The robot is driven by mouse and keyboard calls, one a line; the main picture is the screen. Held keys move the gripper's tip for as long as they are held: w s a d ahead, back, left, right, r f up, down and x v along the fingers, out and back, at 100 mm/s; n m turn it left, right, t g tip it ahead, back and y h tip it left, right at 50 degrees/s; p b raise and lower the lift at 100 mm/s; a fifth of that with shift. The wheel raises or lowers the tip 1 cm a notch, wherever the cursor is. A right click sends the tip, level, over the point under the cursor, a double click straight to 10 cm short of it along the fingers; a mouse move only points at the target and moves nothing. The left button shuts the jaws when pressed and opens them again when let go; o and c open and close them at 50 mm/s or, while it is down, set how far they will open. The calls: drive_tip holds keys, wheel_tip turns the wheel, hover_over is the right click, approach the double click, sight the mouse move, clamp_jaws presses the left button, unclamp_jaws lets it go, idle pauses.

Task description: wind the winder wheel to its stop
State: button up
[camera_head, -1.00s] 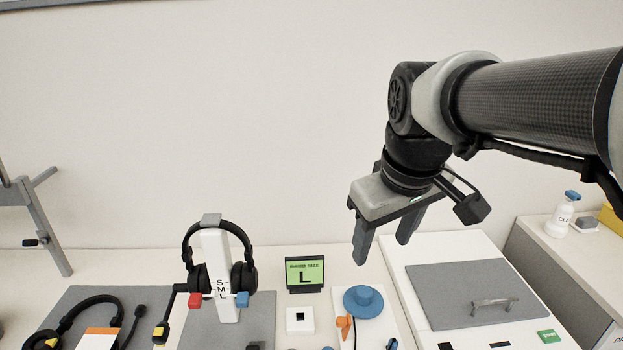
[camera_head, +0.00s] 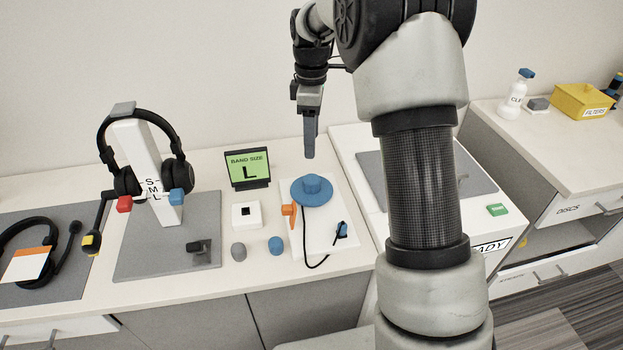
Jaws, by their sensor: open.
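The winder wheel (camera_head: 312,191) is a blue disc with a raised round hub, lying flat on a white board (camera_head: 335,239) on the bench. An orange pointer-like piece (camera_head: 289,212) stands at its left edge. A black cable runs over the board from near the orange piece to a small blue-and-black plug (camera_head: 342,230). My gripper (camera_head: 310,156) is above the wheel, pointing down, with clear space between fingertips and hub. It is seen edge-on, so one finger hides the other. It is open and holds nothing visible.
A headset (camera_head: 178,172) hangs on a white stand marked S, M, L at left. A green sign (camera_head: 248,168) reads "BAND SIZE L". A white block (camera_head: 246,214), grey knob (camera_head: 238,251) and blue knob (camera_head: 276,245) sit left of the board. A white machine (camera_head: 349,141) stands at right, partly behind my arm.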

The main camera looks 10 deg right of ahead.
sight(312, 179)
wheel_tip(312, 179, down, 14)
drive_tip(key=shift+f+b, duration=0.1)
drive_tip(key=shift+b, duration=0.8)
drive_tip(key=c, duration=1)
